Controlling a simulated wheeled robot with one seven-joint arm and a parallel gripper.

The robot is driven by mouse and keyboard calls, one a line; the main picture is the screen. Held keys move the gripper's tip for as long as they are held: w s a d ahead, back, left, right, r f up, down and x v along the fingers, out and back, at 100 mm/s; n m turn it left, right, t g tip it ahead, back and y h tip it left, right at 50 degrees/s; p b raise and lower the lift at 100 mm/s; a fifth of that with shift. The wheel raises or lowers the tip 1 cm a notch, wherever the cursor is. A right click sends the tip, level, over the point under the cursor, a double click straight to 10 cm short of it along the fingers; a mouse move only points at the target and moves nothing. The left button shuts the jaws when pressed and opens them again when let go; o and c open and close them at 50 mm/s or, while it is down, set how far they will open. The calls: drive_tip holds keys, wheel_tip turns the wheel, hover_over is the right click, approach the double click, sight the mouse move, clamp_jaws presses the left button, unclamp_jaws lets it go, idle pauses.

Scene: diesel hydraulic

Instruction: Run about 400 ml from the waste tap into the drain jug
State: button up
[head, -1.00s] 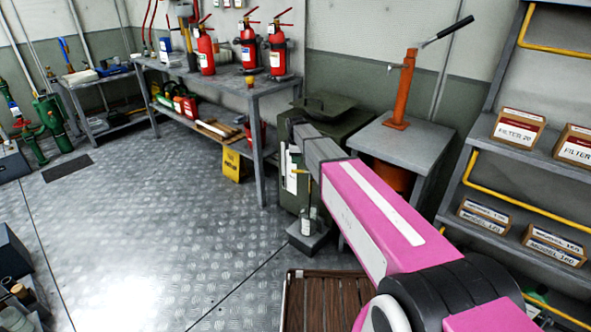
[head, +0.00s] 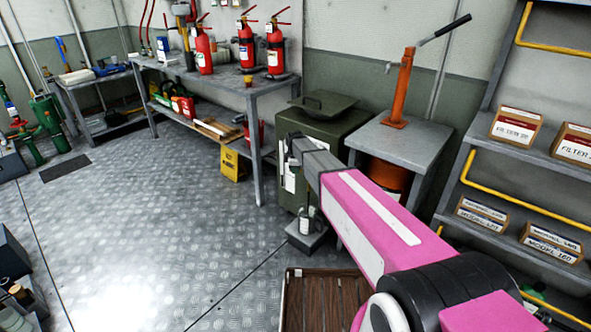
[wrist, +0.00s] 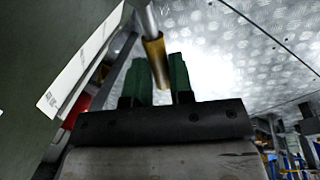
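A dark green tank (head: 328,130) with a lidded top stands between the workbench and the pump stand. In the head view a small pale jug-like container (head: 307,220) stands low at its front; its contents are too small to see. In the wrist view my gripper (wrist: 160,78) has two green fingers with a small gap. A grey rod with a brass-yellow sleeve (wrist: 155,60), perhaps the tap lever, lies across that gap, overlapping it. Whether the fingers press on the sleeve is unclear. The tap's spout is not visible in the wrist view.
A grey base (head: 307,238) is under the container. A workbench (head: 225,85) with fire extinguishers is at the left, and a pump stand (head: 400,138) and shelves (head: 525,150) are at the right. A slatted crate (head: 325,300) is in front.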

clamp_jaws()
drive_tip(key=shift+w, duration=0.15)
drive_tip(key=shift+w+d+m+h, duration=0.2)
drive_tip(key=shift+w+m, duration=0.35)
drive_tip(key=shift+m, duration=0.6)
drive_tip(key=shift+w+d+m+h, duration=0.2)
drive_tip(key=shift+w+m, duration=0.4)
drive_tip(key=shift+m, duration=0.5)
drive_tip(key=shift+w+d+m+h, duration=0.2)
drive_tip(key=shift+w+m, duration=0.35)
drive_tip(key=shift+m, duration=0.6)
drive_tip(key=o, duration=0.5)
unclamp_jaws()
drive_tip(key=shift+o, duration=0.2)
